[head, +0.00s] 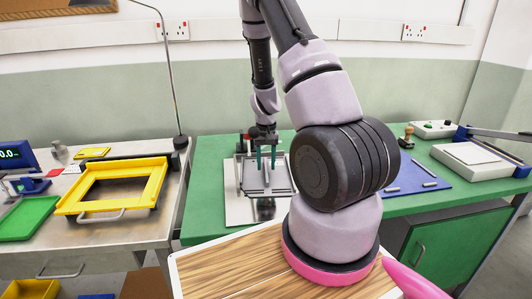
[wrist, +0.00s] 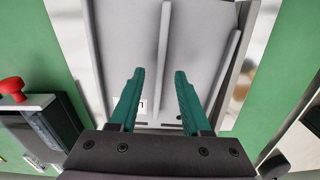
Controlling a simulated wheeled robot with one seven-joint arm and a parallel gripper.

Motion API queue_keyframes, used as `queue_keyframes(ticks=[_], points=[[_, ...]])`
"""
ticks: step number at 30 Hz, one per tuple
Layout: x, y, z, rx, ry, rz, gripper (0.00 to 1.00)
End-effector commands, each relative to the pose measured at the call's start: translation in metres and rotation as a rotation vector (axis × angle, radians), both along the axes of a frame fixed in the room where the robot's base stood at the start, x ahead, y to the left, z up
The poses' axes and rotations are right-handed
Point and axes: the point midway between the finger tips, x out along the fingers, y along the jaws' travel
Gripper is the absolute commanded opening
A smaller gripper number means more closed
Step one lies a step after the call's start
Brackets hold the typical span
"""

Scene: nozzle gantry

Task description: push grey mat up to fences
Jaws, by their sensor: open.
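A grey flat piece, which looks like the grey mat (wrist: 190,45), lies under my gripper in the wrist view. Raised grey bars, which look like fences, run along it: one at the left edge (wrist: 93,60), one in the middle (wrist: 164,55) and one slanted at the right (wrist: 223,75). I cannot tell where the mat's edges end against the bars.
The fixture stands on a green bench (head: 207,185). A red knob (wrist: 12,86) on a dark box is close at left in the wrist view. A blue mat (head: 415,180) with grey rods lies to the right. A yellow frame (head: 150,183) is on the left bench.

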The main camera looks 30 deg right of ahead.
Motion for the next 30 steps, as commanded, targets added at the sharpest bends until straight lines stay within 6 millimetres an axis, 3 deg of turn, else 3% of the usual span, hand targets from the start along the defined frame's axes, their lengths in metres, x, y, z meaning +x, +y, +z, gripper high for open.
queue_keyframes(ticks=[6,15,19,30], points=[[0.000,0.000,-0.015,0.000,0.001,0.000,0.47],[0.000,0.000,-0.016,0.000,0.000,0.000,0.47],[0.000,0.000,-0.016,0.000,0.000,0.000,0.00],[0.000,0.000,-0.016,0.000,0.000,0.000,0.00]])
